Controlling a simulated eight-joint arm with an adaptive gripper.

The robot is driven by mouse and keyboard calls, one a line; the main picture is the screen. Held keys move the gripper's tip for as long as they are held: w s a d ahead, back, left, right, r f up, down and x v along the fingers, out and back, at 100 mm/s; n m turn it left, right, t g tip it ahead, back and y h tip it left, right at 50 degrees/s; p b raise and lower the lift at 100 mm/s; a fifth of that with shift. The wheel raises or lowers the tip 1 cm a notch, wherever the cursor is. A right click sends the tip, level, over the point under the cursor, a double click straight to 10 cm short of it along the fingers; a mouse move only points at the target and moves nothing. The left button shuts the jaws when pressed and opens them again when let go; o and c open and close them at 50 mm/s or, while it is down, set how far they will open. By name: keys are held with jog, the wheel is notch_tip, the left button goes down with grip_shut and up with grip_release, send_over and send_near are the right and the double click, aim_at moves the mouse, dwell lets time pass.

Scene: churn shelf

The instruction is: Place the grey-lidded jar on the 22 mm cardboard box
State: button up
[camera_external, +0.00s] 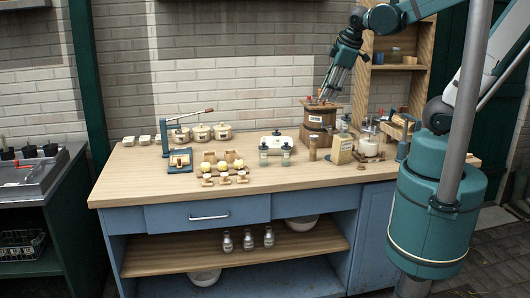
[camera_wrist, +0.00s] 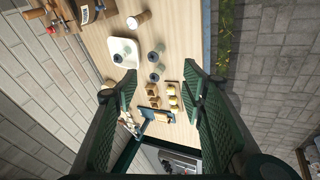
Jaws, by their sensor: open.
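Two small glass jars with greyish lids, a left one (camera_external: 264,155) and a right one (camera_external: 286,154), stand upright on the wooden counter in the external view. I cannot tell which is the grey-lidded jar of the task. Small brown cardboard-like boxes (camera_external: 230,156) stand left of the jars; they also show in the wrist view (camera_wrist: 152,89). Which box is 22 mm cannot be read. My gripper (camera_external: 322,98) is over the wooden churn at the back right of the counter. In the wrist view my gripper (camera_wrist: 160,71) has its fingers wide apart and holds nothing.
A white dish (camera_external: 277,142) stands behind the jars. A blue-based press (camera_external: 180,160) and lidded pots (camera_external: 201,132) stand left. The counter's front left (camera_external: 145,185) is clear.

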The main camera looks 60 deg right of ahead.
jog(key=s+a+r+m+t+y, duration=0.2)
jog(key=s+a+r+m, duration=0.1)
jog(key=a+m, duration=0.3)
jog(key=a, duration=0.2)
jog(key=shift+a+r+m, duration=0.35)
jog(key=shift+m, duration=0.05)
dwell(1.5)
